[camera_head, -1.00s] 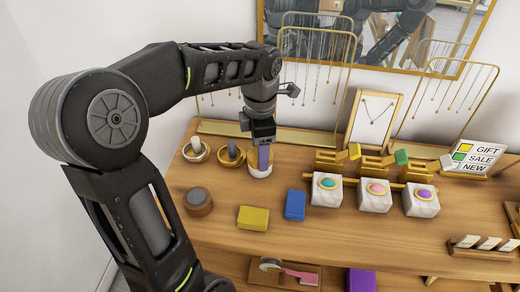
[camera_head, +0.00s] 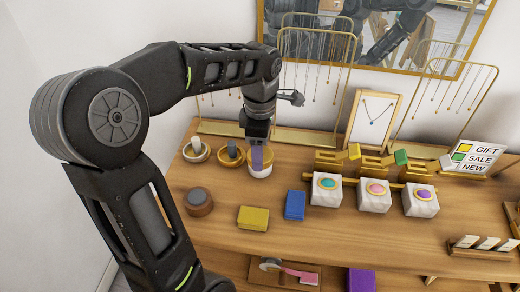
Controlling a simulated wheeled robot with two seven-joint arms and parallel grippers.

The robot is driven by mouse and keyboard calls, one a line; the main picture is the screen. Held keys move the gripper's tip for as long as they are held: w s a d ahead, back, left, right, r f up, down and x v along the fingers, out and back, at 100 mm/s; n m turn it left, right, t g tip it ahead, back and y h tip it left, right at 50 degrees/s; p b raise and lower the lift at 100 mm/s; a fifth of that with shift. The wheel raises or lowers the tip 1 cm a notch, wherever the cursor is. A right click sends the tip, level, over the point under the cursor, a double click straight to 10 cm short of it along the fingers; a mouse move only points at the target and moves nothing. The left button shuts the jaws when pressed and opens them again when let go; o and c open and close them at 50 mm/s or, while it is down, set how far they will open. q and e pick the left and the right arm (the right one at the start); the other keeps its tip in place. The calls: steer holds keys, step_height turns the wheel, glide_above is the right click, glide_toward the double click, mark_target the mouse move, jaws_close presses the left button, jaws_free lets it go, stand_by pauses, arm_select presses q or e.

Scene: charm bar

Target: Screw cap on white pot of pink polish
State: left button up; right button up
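A white pot (camera_head: 260,171) stands upright near the back left of the table, with a tan top (camera_head: 266,155). I cannot tell whether the tan part is a cap or what the pot holds; no pink polish shows. My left gripper (camera_head: 257,158) points straight down over the pot. A flat purple-grey piece reaches from it to the tan top; I cannot tell whether it is a fingertip or something held. The finger gap is hidden. My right gripper is not in view.
Two small dishes with grey pegs (camera_head: 195,151) (camera_head: 231,155) stand close left of the pot. White blocks (camera_head: 326,191) stand right. A gold necklace stand (camera_head: 300,137) is behind.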

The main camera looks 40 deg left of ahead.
arm_select(q)
steer(key=m, duration=0.4)
steer(key=m, duration=0.2)
steer(key=shift+r+m+p, duration=0.1)
steer(key=shift+m+p, duration=0.25)
steer(key=shift+m, duration=0.75)
steer(key=m, duration=0.4)
steer(key=shift+w, duration=0.1)
steer(key=m+p, duration=0.1)
steer(key=m, duration=0.3)
